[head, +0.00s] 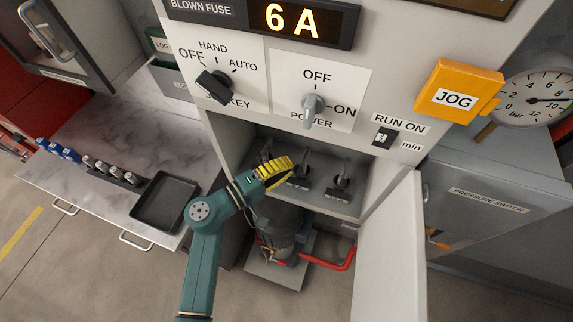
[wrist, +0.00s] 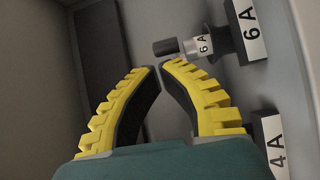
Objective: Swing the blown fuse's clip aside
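The display (head: 262,18) reads 6 A under "BLOWN FUSE". In the wrist view, the fuse marked 6A (wrist: 203,45) sits in a dark holder beside a 6A plate (wrist: 248,28). A black-ended piece (wrist: 166,47), which looks like its clip, sticks out to the left across its front. My gripper (wrist: 161,66) has its yellow fingertips drawn almost together just below that black end, with nothing visible between them. I cannot tell whether they touch it. In the head view, my gripper (head: 284,168) is inside the fuse compartment and partly hides the leftmost holder (head: 265,156).
A middle holder (head: 299,178) and a right holder (head: 341,183) stand close by. A 4A plate (wrist: 273,143) is at the lower right of the wrist view. The open white door (head: 390,255) bounds the right side. A black tray (head: 166,203) lies on the marble counter.

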